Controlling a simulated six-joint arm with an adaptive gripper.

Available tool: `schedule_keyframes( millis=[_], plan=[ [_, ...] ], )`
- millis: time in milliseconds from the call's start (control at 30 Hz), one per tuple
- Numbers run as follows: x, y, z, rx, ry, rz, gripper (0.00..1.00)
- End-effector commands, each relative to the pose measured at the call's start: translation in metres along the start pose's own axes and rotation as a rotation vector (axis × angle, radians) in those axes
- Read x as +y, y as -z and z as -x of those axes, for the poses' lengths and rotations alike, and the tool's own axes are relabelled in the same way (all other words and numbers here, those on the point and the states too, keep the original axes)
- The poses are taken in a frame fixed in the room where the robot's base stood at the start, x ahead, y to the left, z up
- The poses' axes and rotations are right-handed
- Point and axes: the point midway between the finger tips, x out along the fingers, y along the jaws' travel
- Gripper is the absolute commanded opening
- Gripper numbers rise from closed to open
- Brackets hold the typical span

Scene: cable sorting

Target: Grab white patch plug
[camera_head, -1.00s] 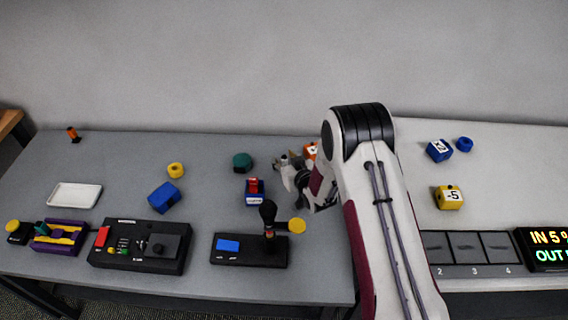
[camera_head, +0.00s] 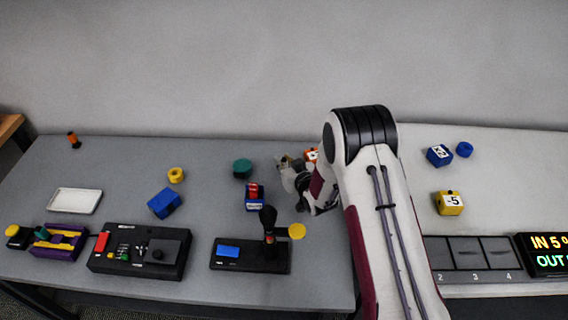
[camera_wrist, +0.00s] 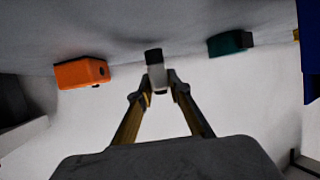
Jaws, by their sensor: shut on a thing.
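The white patch plug (camera_wrist: 157,76), a small white block with a black end, sits between my fingertips in the wrist view. My gripper (camera_wrist: 157,90) is shut on it, with one finger on each side. In the head view my gripper (camera_head: 288,172) is low over the back right part of the grey table, beside an orange block. The plug is too small and too covered there to make out clearly.
The orange block (camera_wrist: 80,73) lies left of the plug and a teal piece (camera_wrist: 230,42) right of it. A red-and-blue block (camera_head: 254,198) and a black joystick box (camera_head: 250,256) stand nearer the front. The table's back left is mostly clear.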

Motion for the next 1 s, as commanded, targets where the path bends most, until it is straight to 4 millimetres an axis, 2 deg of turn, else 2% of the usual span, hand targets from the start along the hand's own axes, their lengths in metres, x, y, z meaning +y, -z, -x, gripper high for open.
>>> schedule_keyframes(
  millis=[600,800,1000],
  plan=[
    [0.000,0.067,0.027,0.004,0.000,0.000,0.00],
    [0.000,0.079,0.032,0.003,0.000,0.001,0.00],
    [0.000,0.082,0.034,0.002,0.001,0.000,0.00]
  ],
)
